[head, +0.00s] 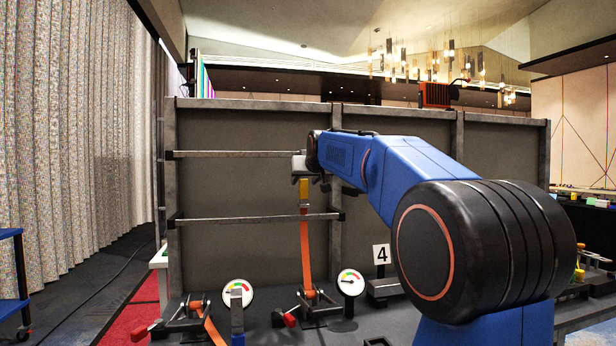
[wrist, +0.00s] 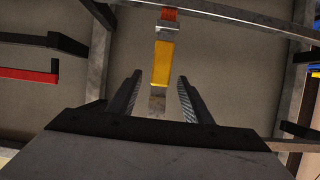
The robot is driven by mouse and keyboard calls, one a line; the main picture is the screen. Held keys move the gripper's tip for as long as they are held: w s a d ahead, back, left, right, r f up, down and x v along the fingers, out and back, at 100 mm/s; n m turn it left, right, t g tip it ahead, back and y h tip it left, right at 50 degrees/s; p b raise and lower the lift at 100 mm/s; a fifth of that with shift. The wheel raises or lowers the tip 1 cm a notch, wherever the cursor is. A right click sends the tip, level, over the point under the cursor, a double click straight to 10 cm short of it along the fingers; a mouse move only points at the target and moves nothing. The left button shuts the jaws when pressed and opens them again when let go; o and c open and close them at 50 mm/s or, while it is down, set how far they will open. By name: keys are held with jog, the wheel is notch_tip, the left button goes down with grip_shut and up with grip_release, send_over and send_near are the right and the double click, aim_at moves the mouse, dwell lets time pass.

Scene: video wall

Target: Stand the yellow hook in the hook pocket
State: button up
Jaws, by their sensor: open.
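The yellow hook (head: 304,193) is a yellow block with an orange strap (head: 306,250) running down from it to a ratchet (head: 316,301) on the deck. In the wrist view the yellow hook (wrist: 162,65) has grey metal at both ends and lies between the two ribbed fingers. My gripper (head: 305,179) is at the upper end of the hook in the head view. In the wrist view my gripper (wrist: 160,82) is open, with a gap on each side of the hook. I cannot tell which fitting is the hook pocket.
A grey framed panel stands behind, with an upper rail (head: 230,154) and a lower rail (head: 250,219). A second ratchet (head: 190,313), two round gauges (head: 238,292) and a sign marked 4 (head: 382,254) are low in front. My arm hides the panel's right part.

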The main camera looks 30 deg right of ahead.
aim_at(301, 185)
jog(key=x, duration=0.6)
jog(key=shift+w+f, duration=0.15)
jog(key=shift+w, duration=0.1)
grip_shut()
jog(key=c, duration=0.9)
grip_release()
jog(key=shift+c, duration=0.8)
jog(key=shift+r, duration=1.65)
